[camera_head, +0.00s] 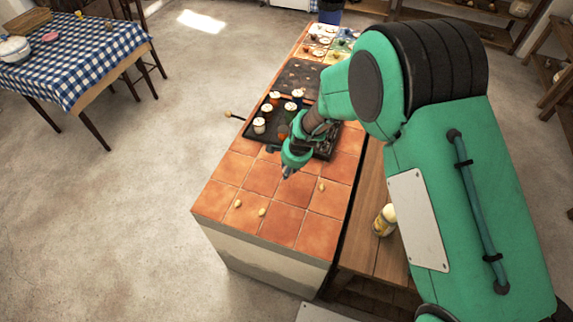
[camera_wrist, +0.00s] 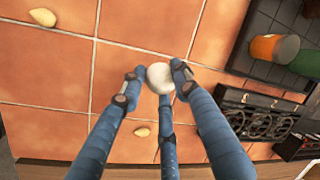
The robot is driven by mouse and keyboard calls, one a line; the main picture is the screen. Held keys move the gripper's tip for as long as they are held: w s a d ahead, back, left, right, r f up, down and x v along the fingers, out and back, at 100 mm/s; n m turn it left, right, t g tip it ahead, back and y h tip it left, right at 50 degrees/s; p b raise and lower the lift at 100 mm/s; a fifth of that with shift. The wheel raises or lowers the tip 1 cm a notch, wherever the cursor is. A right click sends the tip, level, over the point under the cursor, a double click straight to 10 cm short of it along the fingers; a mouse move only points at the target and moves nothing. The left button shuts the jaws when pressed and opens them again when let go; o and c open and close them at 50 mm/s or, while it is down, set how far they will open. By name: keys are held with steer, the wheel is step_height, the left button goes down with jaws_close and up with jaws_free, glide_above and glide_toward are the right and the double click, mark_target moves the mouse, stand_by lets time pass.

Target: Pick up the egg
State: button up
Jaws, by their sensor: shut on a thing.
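The egg (camera_wrist: 160,77) is white and sits between the fingertips of my gripper (camera_wrist: 157,82) in the wrist view. The blue fingers are closed around it from several sides. Part of the egg is covered by the fingertips. In the head view my gripper (camera_head: 287,173) is over the terracotta-tiled counter (camera_head: 283,217), just in front of the dark stove tray. The egg cannot be made out there. I cannot tell whether the egg still touches the tiles.
Small pale-yellow lumps (camera_head: 238,203) lie scattered on the tiles. A black tray (camera_head: 241,134) with several coloured cups (camera_head: 259,126) stands behind my gripper. A jar (camera_head: 384,220) stands on the wooden surface at right. The counter's front tiles are mostly clear.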

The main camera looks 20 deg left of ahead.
steer(key=s+d, duration=0.2)
steer(key=s, duration=0.1)
steer(key=s+d, duration=0.3)
steer(key=s+d+r, duration=0.1)
steer(key=s+d, duration=0.1)
steer(key=s, duration=0.2)
steer(key=shift+d+r, duration=0.1)
steer(key=shift+d, duration=0.05)
stand_by(0.5)
